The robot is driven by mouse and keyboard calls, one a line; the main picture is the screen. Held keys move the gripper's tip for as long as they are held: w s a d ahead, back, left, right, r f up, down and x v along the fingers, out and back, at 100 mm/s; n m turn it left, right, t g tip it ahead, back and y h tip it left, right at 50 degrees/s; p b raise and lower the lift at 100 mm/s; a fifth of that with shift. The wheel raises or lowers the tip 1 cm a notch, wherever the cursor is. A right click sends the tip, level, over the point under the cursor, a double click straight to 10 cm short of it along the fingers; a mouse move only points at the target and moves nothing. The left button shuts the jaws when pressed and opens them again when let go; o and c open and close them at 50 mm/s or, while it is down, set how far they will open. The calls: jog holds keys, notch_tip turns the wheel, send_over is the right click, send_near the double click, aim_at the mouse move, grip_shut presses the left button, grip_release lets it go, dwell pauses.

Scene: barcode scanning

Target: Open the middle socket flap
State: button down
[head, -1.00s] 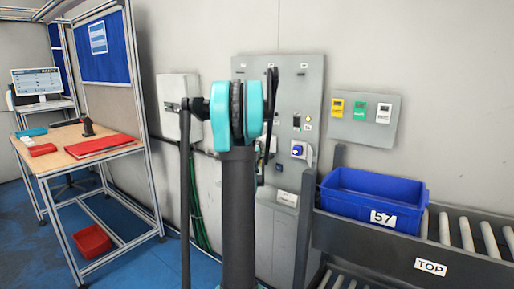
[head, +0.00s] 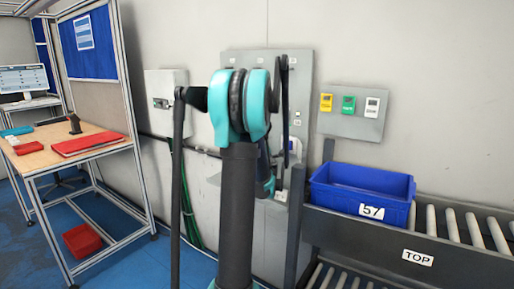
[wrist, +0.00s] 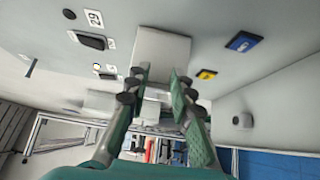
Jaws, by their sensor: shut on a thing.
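In the wrist view my gripper (wrist: 159,78) has its two green fingers with dark pads closed in on the lower part of a pale grey-white flap (wrist: 161,46). The flap stands out from the grey panel face, between a dark socket and a blue-lidded socket (wrist: 243,42). A small yellow part (wrist: 206,74) is beside the right finger. In the head view my arm covers the sockets on the wall panel (head: 298,75), and the fingertips are hidden.
A blue crate (head: 361,195) marked 57 sits on the roller conveyor (head: 470,225) at the right. A control box (head: 352,115) with yellow, green and white labels is above it. A workbench (head: 60,150) with red trays stands at the left.

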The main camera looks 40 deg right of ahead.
jog(key=shift+s+d, duration=0.45)
jog(key=shift+d, duration=0.2)
jog(key=c, duration=1.3)
grip_release()
jog(key=shift+a, duration=0.1)
jog(key=v, duration=1.2)
jog(key=shift+s, duration=0.1)
jog(key=shift+c, duration=0.2)
